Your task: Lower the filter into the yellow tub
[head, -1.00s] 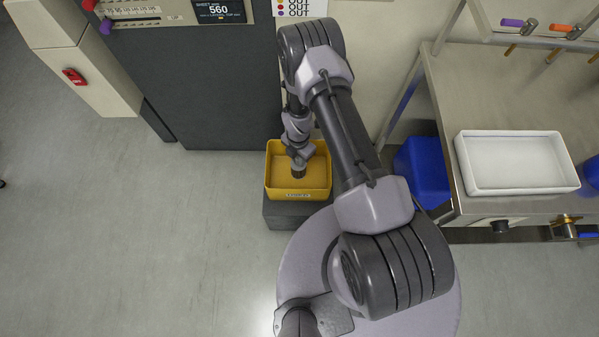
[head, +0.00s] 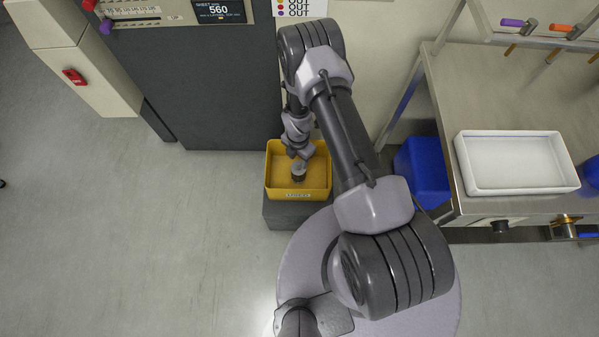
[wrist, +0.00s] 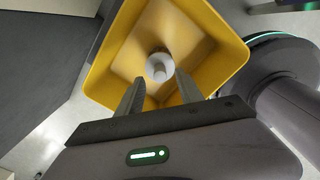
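The filter (head: 299,174) stands on the floor of the yellow tub (head: 298,194), a short cylinder with a dark side and a pale top in the head view. In the wrist view the filter (wrist: 159,66) shows a round white top with a small stub, inside the yellow tub (wrist: 95,88). My gripper (wrist: 160,82) is open, its two fingers apart, with the filter just beyond the fingertips and clear of them. In the head view my wrist hangs over the tub and hides the fingers and part of the tub's back.
The tub rests on a grey block (head: 287,222) beside a dark machine cabinet (head: 205,85). On the right, a steel bench (head: 490,95) carries a white tray (head: 515,188). A blue bin (head: 424,172) stands by the bench. Open floor lies to the left.

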